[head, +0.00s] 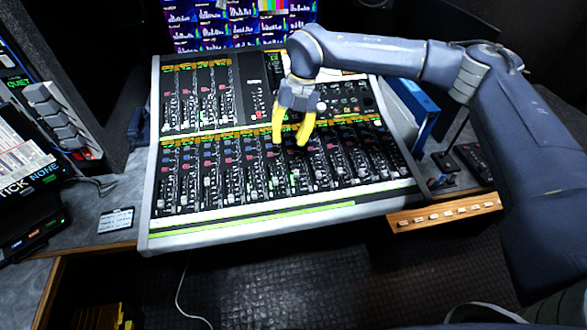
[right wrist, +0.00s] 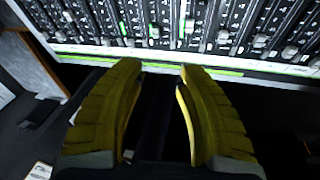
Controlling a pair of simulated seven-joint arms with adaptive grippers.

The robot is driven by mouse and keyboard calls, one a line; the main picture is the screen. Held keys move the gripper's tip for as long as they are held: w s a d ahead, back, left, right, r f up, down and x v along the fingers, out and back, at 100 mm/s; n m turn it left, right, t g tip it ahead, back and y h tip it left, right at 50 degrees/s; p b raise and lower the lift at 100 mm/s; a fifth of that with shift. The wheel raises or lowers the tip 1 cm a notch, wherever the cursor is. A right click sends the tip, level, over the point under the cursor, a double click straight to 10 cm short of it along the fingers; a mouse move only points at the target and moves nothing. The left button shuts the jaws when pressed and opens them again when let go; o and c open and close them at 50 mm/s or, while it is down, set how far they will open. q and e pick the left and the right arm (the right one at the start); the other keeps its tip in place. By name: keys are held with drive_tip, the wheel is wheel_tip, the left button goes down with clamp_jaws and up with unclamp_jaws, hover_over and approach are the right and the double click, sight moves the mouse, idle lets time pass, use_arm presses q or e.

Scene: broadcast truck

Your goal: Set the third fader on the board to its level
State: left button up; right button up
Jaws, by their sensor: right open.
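The mixing board (head: 250,222) is a pale-framed, slanted console with many narrow channel strips and small fader caps in the head view. Its front edge also crosses the top of the right wrist view (right wrist: 85,50). My left gripper is not seen.
Screens (head: 240,20) stand behind the board. A wooden strip with small buttons (head: 445,212) lies at its right front corner. Grey modules (head: 62,118) stand farther left.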

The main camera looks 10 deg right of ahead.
sight(296, 169)
drive_tip(key=f+h, duration=0.1)
drive_tip(key=f, duration=0.4)
drive_tip(key=w+d+f+n+t, duration=0.1)
drive_tip(key=f, duration=0.4)
drive_tip(key=d+f+h, duration=0.1)
drive_tip(key=f, duration=0.5)
drive_tip(key=shift+w+d+h, duration=0.1)
drive_tip(key=shift+w+h, duration=0.2)
drive_tip(key=shift+c, duration=0.2)
clamp_jaws()
